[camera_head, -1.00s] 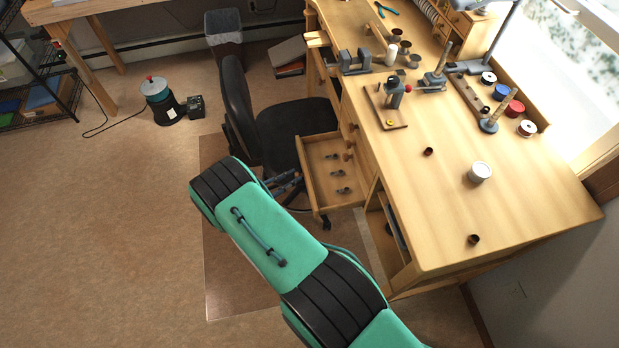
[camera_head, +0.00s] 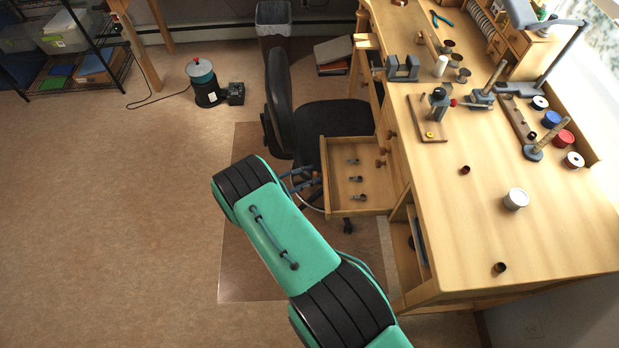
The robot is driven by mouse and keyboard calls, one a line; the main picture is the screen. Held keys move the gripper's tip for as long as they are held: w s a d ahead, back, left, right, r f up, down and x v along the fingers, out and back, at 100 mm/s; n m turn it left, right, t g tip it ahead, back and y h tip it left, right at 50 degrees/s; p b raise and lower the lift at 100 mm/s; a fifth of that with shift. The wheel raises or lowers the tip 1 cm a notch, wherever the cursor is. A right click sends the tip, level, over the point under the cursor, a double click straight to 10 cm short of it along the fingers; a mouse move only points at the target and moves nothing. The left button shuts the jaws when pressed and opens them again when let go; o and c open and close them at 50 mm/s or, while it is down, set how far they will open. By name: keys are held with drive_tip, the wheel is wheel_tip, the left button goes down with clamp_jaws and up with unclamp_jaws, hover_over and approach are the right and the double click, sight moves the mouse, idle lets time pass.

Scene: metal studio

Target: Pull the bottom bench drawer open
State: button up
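The wooden workbench (camera_head: 480,210) stands at the right with a light wood top. One of its drawers (camera_head: 345,205) is pulled well out to the left and holds several small metal parts. I cannot tell for sure from above whether it is the bottom one. My gripper (camera_head: 304,182) is at the open drawer's left end, beyond my green and black arm. My arm hides part of it, and its fingers are too small to read. I cannot tell whether it touches the drawer.
A black office chair (camera_head: 335,118) stands right behind the drawer. Small tools, a white cup (camera_head: 515,199) and spools (camera_head: 563,138) are on the bench top. A round machine (camera_head: 204,84) stands on the floor at the upper left. The floor at the left is clear.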

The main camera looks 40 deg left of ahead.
drive_tip(key=shift+s, duration=0.15)
drive_tip(key=s+a+r, duration=0.2)
drive_tip(key=s+r, duration=0.2)
drive_tip(key=r, duration=0.3)
drive_tip(key=shift+s, duration=0.15)
idle(0.5)
drive_tip(key=shift+c, duration=0.6)
